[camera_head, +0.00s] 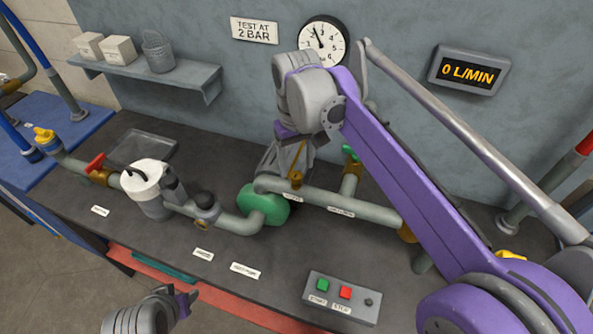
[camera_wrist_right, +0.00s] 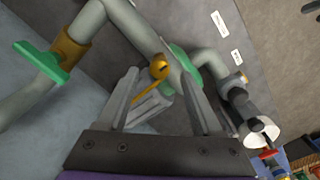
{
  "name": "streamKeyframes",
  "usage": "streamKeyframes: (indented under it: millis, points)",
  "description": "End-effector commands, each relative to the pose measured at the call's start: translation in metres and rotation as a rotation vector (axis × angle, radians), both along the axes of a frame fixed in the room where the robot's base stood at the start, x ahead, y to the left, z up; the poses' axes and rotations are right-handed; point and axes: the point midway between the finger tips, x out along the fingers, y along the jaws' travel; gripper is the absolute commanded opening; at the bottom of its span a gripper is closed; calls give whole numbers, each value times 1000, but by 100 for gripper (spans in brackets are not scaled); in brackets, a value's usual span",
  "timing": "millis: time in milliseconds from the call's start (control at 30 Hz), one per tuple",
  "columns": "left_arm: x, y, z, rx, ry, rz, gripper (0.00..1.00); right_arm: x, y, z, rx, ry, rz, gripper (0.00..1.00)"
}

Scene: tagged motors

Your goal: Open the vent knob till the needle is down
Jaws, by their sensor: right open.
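The small brass vent knob (camera_head: 296,180) stands on the grey pipe beside the green pump body (camera_head: 264,205). It also shows in the right wrist view (camera_wrist_right: 160,67). My right gripper (camera_head: 286,160) is open above and behind the knob. In the wrist view its fingers (camera_wrist_right: 158,80) lie on either side of the knob in the picture; I cannot tell whether they touch it. The round pressure gauge (camera_head: 322,43) is on the wall, its needle tilted up and left, off the bottom. My left gripper (camera_head: 186,301) is at the bottom edge, its fingers unclear.
A green-handled valve (camera_head: 350,154) is behind the pipe, and a red-handled valve (camera_head: 95,163) at left. A white-topped filter (camera_head: 147,182) stands on the line. A button box (camera_head: 342,297) sits at the front. The flow display (camera_head: 468,71) reads 0 L/MIN.

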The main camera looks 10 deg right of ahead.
Motion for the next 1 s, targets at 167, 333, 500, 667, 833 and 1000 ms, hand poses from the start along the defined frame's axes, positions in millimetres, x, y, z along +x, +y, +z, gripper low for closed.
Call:
streamKeyframes:
  millis: [167,333,500,667,833,1000]
  points:
    - [-1,0,-2,0,1,0,50,0,0,-23,0,0,0,67]
    - [-1,0,-2,0,2,0,50,0,0,-30,0,-1,0,67]
    - [-1,0,-2,0,2,0,50,0,0,-30,0,-1,0,67]
    - [-1,0,-2,0,2,0,50,0,0,-30,0,-1,0,49]
    - [-1,0,-2,0,2,0,50,0,0,-30,0,-1,0,18]
    - [-1,0,-2,0,2,0,50,0,0,-30,0,-1,0,0]
